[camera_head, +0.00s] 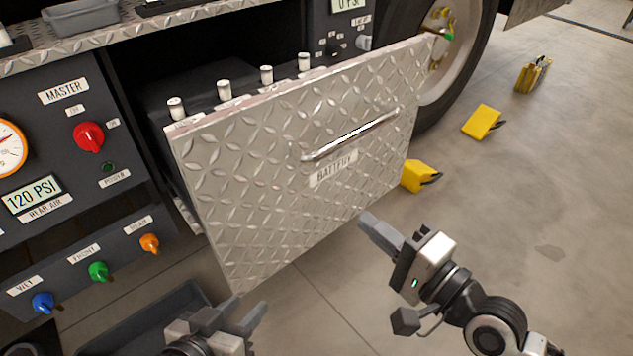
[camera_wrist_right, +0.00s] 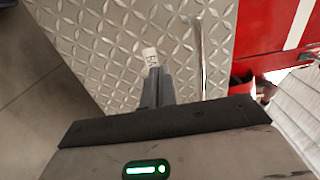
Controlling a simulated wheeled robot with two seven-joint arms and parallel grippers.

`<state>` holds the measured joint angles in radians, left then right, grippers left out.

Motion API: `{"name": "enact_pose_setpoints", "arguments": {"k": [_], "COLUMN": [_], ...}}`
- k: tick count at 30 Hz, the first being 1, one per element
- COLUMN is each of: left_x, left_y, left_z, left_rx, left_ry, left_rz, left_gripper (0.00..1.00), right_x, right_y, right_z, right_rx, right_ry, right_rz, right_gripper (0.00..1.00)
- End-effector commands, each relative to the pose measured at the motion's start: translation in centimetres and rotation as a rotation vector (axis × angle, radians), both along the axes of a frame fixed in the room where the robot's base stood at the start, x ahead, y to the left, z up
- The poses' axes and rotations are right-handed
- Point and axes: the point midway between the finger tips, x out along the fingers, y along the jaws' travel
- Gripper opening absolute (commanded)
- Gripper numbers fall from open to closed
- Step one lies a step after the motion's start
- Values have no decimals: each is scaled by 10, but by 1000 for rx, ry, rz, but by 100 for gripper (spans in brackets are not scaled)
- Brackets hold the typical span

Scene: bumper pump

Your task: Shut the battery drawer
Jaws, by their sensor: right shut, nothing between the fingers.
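The battery drawer (camera_head: 300,190) stands pulled out of the dark bay, with a diamond-plate front, a "BATTERY" label (camera_head: 333,168) and a bar handle (camera_head: 350,137). Black battery tops with several pale terminals (camera_head: 224,90) show behind its front panel. My right gripper (camera_head: 368,222) is shut and empty, in front of the panel's lower right in the head view. In the right wrist view its fingers (camera_wrist_right: 157,85) point at the drawer front (camera_wrist_right: 110,45), beside the handle (camera_wrist_right: 198,50). I cannot tell whether they touch it. My left gripper (camera_head: 250,303) is open and empty, below the drawer's lower left corner.
A control panel with a red master knob (camera_head: 88,137) and several coloured knobs is left of the drawer. A wheel (camera_head: 455,55) and yellow blocks (camera_head: 482,122) are on the right. A dark tray (camera_head: 130,335) is at the lower left. Floor at the right is largely clear.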

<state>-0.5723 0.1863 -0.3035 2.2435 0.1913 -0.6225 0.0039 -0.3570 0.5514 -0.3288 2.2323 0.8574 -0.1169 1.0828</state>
Motion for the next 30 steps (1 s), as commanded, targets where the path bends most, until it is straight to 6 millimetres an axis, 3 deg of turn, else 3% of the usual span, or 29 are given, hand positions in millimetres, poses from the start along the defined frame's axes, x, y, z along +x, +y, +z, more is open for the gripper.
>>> {"name": "enact_pose_setpoints", "arguments": {"k": [15, 21, 30], "left_x": [1, 3, 3], "left_y": [-2, -3, -4], "left_z": [4, 9, 12], "left_rx": [-18, -28, -32], "left_ry": [-42, -68, -75], "left_rz": [-1, 0, -2], "left_gripper": [36, 36, 36], "right_x": [84, 99, 102], "right_y": [61, 73, 75], "right_z": [1, 1, 1], "right_rx": [-1, -3, -5], "right_ry": [-3, -2, -1], "right_rz": [0, 0, 0], "right_gripper": [0, 0, 0]}}
